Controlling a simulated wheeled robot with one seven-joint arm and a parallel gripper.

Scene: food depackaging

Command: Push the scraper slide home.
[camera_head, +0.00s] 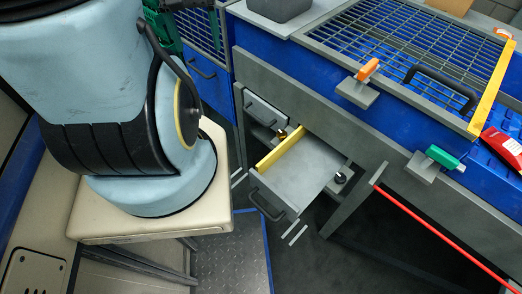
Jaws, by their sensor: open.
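A grey slide (307,180) juts out from the front of the blue and grey machine, below its top frame. I take it to be the scraper slide. It has a yellow strip (280,148) along its left side and a black handle (265,205) on its front end. A dark round knob (341,178) sits by its right edge. A second front with a handle (262,112), to its left, sits close to the machine. My gripper is not in view; a large pale blue part of my own arm fills the upper left.
A metal grating (395,40) with a yellow bar (493,88) lies on top. Orange (367,69) and green (442,157) handles sit along the front edge. A red rail (440,235) runs at lower right. Dark floor (325,260) before the slide looks clear.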

